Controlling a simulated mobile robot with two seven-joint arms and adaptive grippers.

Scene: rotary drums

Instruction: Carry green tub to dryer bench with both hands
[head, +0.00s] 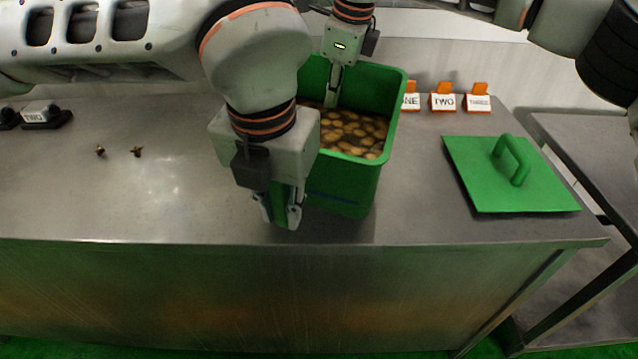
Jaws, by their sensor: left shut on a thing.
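The green tub (386,135) stands upright on the steel bench, with many brownish round pieces in dark liquid inside. My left gripper (281,212) is at the tub's near left side, pointing down, with green material between its fingers; it is shut on the tub. My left wrist hides much of the tub's near left part. My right gripper (334,88) reaches down at the tub's far rim, with a finger in front of the inner far wall. Whether it is shut there I cannot tell.
A green lid (480,180) with a raised handle lies flat to the right on the steel bench (420,217). Orange-backed cards, one marked TWO (443,101), stand behind it. Small brass pieces (137,151) and a black-based TWO block (44,114) are left. Another bench (590,145) stands right, across a gap.

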